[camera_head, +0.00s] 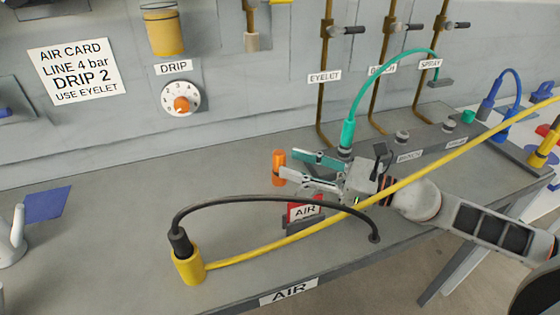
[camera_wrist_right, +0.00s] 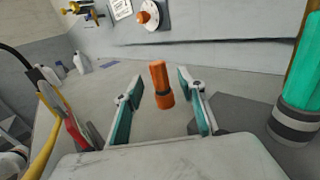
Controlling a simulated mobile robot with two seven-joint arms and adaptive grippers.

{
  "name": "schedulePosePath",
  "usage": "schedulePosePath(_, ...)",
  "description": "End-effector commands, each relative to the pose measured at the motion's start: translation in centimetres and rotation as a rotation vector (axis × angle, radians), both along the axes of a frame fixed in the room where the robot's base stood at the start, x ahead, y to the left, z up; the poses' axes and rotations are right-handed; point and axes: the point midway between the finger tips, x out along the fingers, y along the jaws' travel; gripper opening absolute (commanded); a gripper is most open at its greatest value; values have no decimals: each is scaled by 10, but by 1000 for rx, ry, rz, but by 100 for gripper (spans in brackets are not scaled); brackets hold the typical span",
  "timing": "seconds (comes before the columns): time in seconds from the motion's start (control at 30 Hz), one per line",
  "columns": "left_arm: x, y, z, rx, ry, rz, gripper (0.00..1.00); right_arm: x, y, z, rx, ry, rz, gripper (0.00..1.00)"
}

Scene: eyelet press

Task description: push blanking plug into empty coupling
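The orange plug (camera_head: 278,165), with a dark lower band, stands upright on the grey bench. In the right wrist view the plug (camera_wrist_right: 161,84) appears between the two fingers, with a gap on each side. My right gripper (camera_head: 293,167) is open and empty, its fingers pointing at the plug. Short dark couplings without hoses (camera_head: 402,136) (camera_head: 448,126) stand along a raised rail, right of the gripper. A teal hose end (camera_head: 347,134) stands on the same rail, and also shows in the right wrist view (camera_wrist_right: 304,80). My left gripper is not in view.
A yellow hose (camera_head: 270,242) runs across the bench front, and a black hose (camera_head: 275,199) arches from the yellow connector (camera_head: 188,266) near my right gripper. The bench left of the plug is mostly clear.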

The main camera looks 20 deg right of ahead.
Motion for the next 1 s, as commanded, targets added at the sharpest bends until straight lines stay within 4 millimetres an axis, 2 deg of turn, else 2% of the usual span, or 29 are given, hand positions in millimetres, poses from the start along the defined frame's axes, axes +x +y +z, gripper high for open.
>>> schedulePosePath(0.03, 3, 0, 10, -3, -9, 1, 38, 4, 4, 7, 2, -7, -1, 40)
schedulePosePath(0.2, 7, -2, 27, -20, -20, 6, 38, 17, 21, 10, 1, -8, 1, 40)
schedulePosePath(0.4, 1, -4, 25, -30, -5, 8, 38, 29, 34, 4, 1, -2, 0, 40)
schedulePosePath(0.63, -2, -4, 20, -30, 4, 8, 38, 30, 35, 1, 1, 1, 1, 40)
schedulePosePath(0.67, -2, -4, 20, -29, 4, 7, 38, 30, 35, 1, 1, 1, 1, 37)
schedulePosePath(0.8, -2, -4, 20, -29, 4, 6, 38, 30, 34, 1, 0, 0, 0, 1)
schedulePosePath(1.0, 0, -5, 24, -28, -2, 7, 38, 30, 34, 1, 0, 0, 0, 0)
